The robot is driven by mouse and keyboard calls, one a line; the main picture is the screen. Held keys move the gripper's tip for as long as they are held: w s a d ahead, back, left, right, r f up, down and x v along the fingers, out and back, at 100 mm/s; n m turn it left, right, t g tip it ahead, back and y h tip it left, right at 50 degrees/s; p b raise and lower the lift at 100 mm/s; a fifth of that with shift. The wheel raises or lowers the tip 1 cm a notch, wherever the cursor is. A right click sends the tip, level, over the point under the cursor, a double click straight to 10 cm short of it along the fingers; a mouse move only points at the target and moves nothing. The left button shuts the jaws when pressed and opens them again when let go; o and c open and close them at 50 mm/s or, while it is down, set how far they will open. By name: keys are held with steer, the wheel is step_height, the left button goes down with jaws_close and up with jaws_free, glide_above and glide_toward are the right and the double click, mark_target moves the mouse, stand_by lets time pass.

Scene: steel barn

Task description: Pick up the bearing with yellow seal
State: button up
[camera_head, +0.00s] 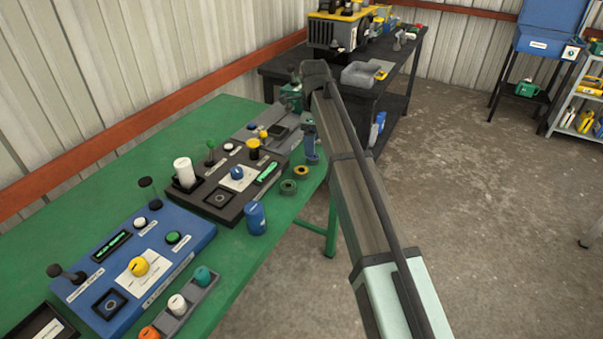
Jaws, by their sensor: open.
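A small ring with a yellow face (301,171), which looks like the bearing with the yellow seal, lies flat near the right edge of the green table (262,260). A similar ring with a greenish face (288,187) lies just in front of it to the left, close beside it. My arm reaches up from the bottom right, to the right of both rings, and ends in a dark joint above the far end of the table. Nothing covers the yellow ring.
A blue cylinder (256,218) stands nearer on the table edge. A black control box (215,200) is left of the rings, and a blue control box (190,235) is nearer. A blue-grey object (310,148) is just beyond the rings. Open floor lies to the right.

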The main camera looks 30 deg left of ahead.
mark_target(301, 170)
steer(key=s+a+r+m, duration=0.1)
steer(key=a+r, duration=0.2)
step_height(301, 170, down, 14)
steer(key=shift+s+r, duration=0.1)
steer(key=shift+r, duration=0.05)
stand_by(0.6)
steer(key=shift+c, duration=0.4)
steer(key=c, duration=1.1)
